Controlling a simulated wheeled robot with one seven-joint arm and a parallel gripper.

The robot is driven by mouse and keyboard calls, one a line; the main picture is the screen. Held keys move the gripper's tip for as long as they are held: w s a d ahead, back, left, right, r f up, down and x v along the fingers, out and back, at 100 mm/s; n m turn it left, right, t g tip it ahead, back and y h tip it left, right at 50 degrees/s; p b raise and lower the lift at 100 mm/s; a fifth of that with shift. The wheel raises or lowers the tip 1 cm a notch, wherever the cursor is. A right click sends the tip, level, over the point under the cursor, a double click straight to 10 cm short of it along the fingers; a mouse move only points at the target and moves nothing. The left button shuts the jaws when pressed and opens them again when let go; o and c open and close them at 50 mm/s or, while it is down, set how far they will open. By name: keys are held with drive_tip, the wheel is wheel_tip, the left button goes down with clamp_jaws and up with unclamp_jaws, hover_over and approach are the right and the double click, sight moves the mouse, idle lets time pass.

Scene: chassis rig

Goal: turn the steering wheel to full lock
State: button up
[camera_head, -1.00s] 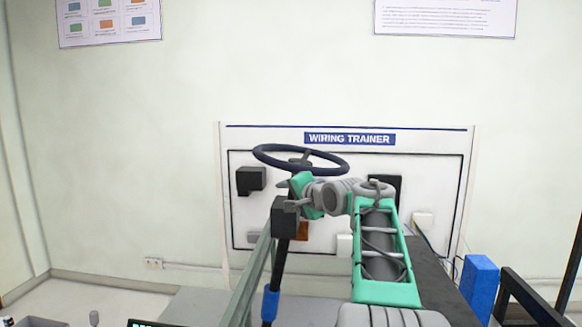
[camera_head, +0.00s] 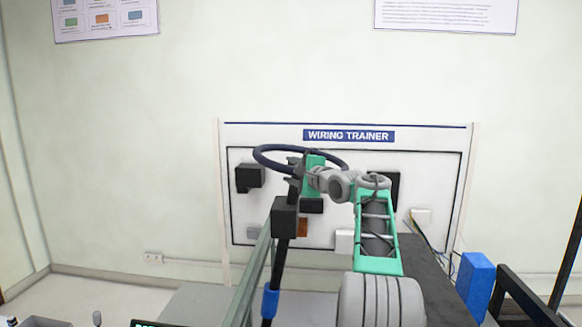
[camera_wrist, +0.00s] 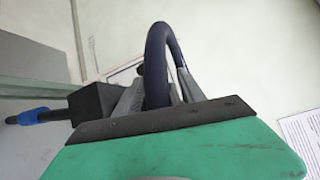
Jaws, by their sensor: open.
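The steering wheel (camera_head: 262,159) is a dark navy ring on a black slanted column with a black box (camera_head: 285,217). Its rim also shows in the wrist view (camera_wrist: 158,45), rising as an arch. My gripper (camera_head: 293,167) is at the wheel's near side, around the spokes and rim. In the wrist view its two grey fingers (camera_wrist: 160,92) stand apart, one on each side of the near rim. The rim runs down between them behind the dark edge of my green gripper body. I cannot tell whether either finger touches it. My gripper and wrist hide part of the wheel's right side and hub.
A white wiring trainer board (camera_head: 350,213) stands behind the wheel against the wall. A greenish-grey frame rail (camera_head: 250,275) runs by the column. A blue block (camera_head: 476,285) and a dark bar (camera_head: 525,300) are at the lower right. Space left of the wheel is clear.

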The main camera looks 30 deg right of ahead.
drive_tip(key=shift+c, duration=0.6)
clamp_jaws()
drive_tip(key=shift+f, duration=0.1)
idle(0.7)
